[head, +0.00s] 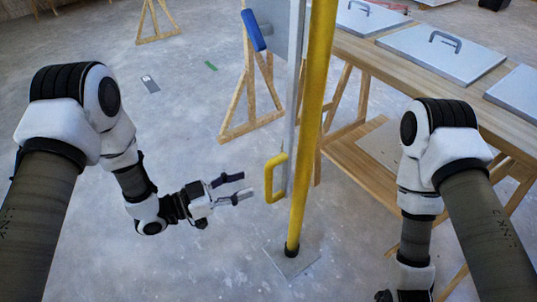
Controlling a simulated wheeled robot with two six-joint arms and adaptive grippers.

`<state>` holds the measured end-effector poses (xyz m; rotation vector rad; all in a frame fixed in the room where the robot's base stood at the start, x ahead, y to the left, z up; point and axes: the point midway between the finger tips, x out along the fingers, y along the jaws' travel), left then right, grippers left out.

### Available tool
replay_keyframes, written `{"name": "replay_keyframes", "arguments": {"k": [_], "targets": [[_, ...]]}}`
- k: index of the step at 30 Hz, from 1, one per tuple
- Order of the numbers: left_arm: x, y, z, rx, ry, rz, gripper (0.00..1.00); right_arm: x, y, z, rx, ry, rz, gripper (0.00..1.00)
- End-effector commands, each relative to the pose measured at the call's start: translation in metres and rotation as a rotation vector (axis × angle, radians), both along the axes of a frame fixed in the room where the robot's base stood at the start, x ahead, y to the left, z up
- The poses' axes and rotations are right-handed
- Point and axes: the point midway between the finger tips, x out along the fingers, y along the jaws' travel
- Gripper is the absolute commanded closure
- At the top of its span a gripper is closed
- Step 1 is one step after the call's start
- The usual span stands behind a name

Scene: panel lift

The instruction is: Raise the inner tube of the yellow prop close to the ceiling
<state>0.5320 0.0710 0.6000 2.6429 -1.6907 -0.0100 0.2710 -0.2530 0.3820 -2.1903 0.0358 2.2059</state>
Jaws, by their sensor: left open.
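The yellow prop (312,110) stands nearly upright right of centre, its foot on a flat grey plate (290,262) on the floor. Its top runs out of the picture, so the upper end and ceiling are not seen. A yellow D-shaped handle (276,178) sticks out to the left, low beside the prop, at the lower end of a grey upright strip (295,110). My left gripper (247,185) is open and empty, left of the yellow handle and apart from it, fingers pointing right. My right arm comes down at the right; its gripper fingers are cut off below the picture.
A wooden table (510,125) with grey handled panels (440,52) stands at the right, close to my right arm. A blue handle (253,30) shows beside a grey panel behind the prop. Wooden trestles (245,95) stand behind. The floor at left is mostly clear.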

Motion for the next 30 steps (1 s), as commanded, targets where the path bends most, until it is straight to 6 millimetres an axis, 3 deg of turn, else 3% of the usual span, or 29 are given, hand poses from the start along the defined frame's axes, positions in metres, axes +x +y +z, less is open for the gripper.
{"name": "replay_keyframes", "arguments": {"k": [4,13,23,27,30], "targets": [[0.005,-0.012,-0.002,0.002,-0.001,-0.004,0.53,-0.001,0.0,-0.004,0.0,0.001,0.0,0.29],[0.028,-0.062,-0.002,0.003,-0.003,-0.004,0.53,0.0,0.0,-0.014,0.0,0.001,0.0,0.29],[0.032,-0.071,0.0,0.0,0.0,0.0,0.53,0.0,0.0,-0.015,0.0,0.0,0.0,0.29],[0.032,-0.071,0.0,0.0,0.0,0.0,0.99,0.0,0.0,-0.015,0.0,0.0,0.0,0.29],[0.032,-0.071,0.0,0.0,0.0,0.0,1.0,0.0,0.0,-0.015,0.0,0.001,0.0,0.29]]}}
